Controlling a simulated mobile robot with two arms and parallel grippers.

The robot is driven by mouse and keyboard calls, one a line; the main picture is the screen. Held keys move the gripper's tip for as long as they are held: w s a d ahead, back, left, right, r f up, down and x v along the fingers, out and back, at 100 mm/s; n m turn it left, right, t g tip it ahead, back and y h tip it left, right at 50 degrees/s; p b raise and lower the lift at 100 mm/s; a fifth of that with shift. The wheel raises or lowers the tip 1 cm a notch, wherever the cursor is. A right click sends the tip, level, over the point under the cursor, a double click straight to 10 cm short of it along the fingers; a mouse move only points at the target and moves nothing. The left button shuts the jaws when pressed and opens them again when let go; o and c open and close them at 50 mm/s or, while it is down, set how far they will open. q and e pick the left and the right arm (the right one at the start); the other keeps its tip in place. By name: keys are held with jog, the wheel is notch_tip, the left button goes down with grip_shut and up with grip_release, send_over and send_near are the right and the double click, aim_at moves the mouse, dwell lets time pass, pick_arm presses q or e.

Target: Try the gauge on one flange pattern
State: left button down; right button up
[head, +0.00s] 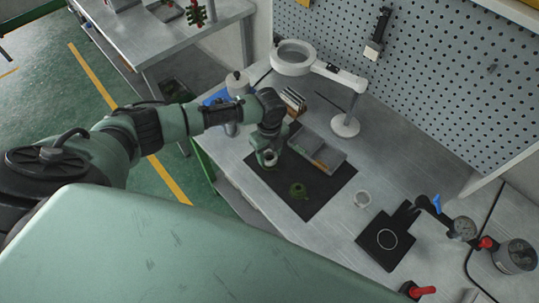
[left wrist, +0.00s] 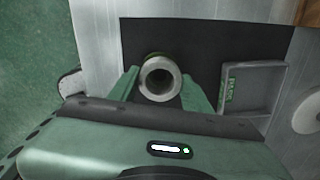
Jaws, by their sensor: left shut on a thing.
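My left gripper (head: 268,158) is over the far left part of the black mat (head: 316,201). Its two green fingers are shut on a grey hollow cylinder, which looks like the gauge (left wrist: 160,79); its open round end faces the wrist camera. A green flange pattern (head: 298,190) lies on the mat, a short way in front of the gripper and apart from it in the head view. In the left wrist view only a thin yellow-green edge shows behind the cylinder, mostly hidden. My right gripper is not in view.
A grey divided tray (head: 327,158) stands at the mat's back edge, beside the gripper. A magnifier lamp (head: 345,125) stands behind. The mat's front part is clear.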

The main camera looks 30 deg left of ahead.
pick_arm(q)
jog(key=shift+f+b, duration=0.7)
jog(key=shift+f, duration=0.3)
dwell(0.6)
dwell(1.7)
jog(key=shift+r+p, duration=3.2)
jog(key=shift+p, duration=0.05)
